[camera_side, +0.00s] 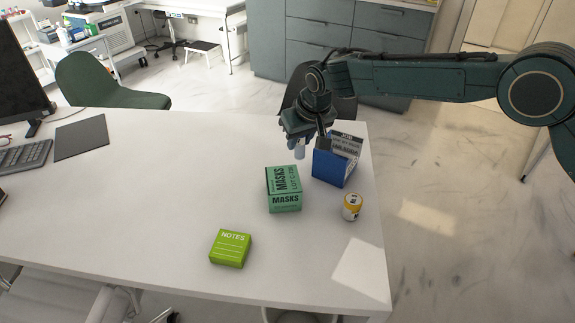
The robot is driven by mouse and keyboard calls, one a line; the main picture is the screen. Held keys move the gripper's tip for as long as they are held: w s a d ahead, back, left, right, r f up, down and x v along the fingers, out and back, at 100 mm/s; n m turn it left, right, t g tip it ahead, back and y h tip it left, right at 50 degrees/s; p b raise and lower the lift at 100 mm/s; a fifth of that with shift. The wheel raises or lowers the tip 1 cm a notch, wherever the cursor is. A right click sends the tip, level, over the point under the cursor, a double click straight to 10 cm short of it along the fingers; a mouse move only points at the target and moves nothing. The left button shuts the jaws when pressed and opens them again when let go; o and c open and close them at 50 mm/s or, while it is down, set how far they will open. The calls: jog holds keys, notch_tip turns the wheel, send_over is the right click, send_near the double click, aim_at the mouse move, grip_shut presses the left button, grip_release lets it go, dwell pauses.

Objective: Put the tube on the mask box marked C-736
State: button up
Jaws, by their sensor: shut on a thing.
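The green mask box (284,190) lies on the white table. Its top reads MASKS with a small lot line that looks like C-736, and its front reads MASKS. My gripper (302,141) is shut on the tube (299,152), a small pale bluish piece showing below the fingers. The gripper and tube are just behind the green box and left of the blue box. The tube appears above the table, apart from the green box. Its upper part is hidden by the fingers.
A blue box (328,169) with a grey printed top stands close to the right of my gripper. A yellow-and-white jar (352,207) is near the table's right edge. A lime NOTES block (230,248) is in front.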

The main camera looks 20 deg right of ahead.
aim_at(299, 157)
jog(key=shift+f, duration=2.8)
jog(key=shift+f, duration=0.15)
jog(key=o, duration=1)
jog(key=shift+o, duration=0.2)
jog(key=v, duration=1.2)
jog(key=shift+d+r, duration=0.1)
jog(key=shift+r, duration=0.1)
